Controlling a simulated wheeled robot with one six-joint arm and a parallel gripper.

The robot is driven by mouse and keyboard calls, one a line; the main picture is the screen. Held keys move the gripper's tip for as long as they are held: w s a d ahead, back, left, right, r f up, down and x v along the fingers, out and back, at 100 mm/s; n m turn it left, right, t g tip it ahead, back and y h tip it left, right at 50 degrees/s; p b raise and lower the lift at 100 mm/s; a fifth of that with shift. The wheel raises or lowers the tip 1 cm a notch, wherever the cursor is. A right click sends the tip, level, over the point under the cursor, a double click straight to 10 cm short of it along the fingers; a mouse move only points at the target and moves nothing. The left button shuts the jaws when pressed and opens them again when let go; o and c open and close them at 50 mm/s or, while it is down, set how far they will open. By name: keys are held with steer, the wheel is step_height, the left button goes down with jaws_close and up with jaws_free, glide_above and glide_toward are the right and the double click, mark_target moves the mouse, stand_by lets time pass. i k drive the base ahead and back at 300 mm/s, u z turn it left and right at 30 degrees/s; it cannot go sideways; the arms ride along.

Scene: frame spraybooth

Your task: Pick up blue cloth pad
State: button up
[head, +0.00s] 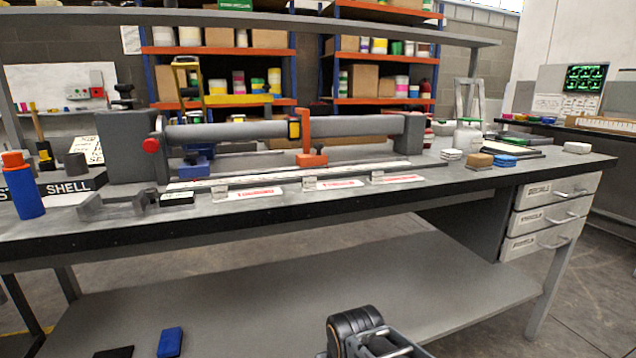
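A small blue pad (505,160) lies flat on the right part of the workbench top, just right of a tan block (480,160). It looks like the cloth pad, but its texture is too small to make out. Another blue flat piece (170,342) lies on the bench's lower shelf at bottom left. A black ribbed part with grey metal bars, probably my gripper (358,328), shows at the bottom edge, well below and apart from the pad on the bench. Its fingertips cannot be made out, and nothing is visibly held.
White pads (452,154) sit left of the tan block, with a white jar (467,137) behind. A long grey tube fixture (235,131) fills the middle of the bench (330,205). Drawers (545,217) hang under its right end. The front strip of the top is mostly clear.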

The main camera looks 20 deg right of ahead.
mark_target(502, 161)
steer(key=z, duration=1.6)
